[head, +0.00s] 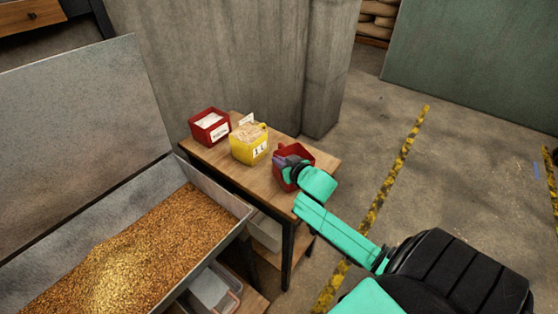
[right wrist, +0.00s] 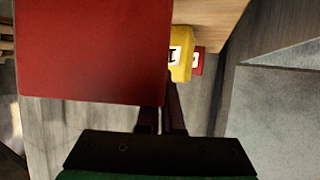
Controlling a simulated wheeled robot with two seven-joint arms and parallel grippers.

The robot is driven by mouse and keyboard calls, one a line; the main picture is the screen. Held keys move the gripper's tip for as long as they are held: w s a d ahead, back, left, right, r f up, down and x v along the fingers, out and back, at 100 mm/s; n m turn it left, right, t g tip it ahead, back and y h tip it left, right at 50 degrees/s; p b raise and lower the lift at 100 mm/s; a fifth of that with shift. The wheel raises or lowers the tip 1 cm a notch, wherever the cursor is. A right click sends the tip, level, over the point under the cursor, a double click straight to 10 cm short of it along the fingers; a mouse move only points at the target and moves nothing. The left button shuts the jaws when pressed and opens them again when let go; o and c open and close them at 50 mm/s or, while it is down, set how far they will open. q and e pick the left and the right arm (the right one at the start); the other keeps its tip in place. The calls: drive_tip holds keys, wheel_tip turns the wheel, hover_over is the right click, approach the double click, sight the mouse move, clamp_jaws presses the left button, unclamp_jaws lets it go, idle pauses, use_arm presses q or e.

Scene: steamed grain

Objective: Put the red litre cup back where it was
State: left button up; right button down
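The red litre cup (head: 305,153) is at the right end of the wooden side table in the head view. It fills the upper left of the right wrist view (right wrist: 95,50). My right gripper (head: 283,163) reaches it from the right, and its dark fingers are at the cup. In the right wrist view the fingers (right wrist: 161,120) are close together at the cup's edge, which hides part of them. They look shut on it. Whether the cup's base touches the table is hard to tell. My left gripper is not in view.
A yellow cup (head: 249,145) with grain stands mid-table. A red box (head: 210,128) with white contents is at the table's left end. The wooden table (head: 226,158) stands before a grey pillar. A metal bin (head: 236,203) of grain is in front. Floor at right is free.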

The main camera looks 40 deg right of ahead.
drive_tip(key=shift+f, duration=0.1)
drive_tip(key=c, duration=1.1)
unclamp_jaws()
drive_tip(key=shift+s+r, duration=0.2)
drive_tip(key=shift+s, duration=0.2)
drive_tip(key=v, duration=1.1)
drive_tip(key=shift+r+b, duration=0.2)
drive_tip(key=shift+b, duration=0.2)
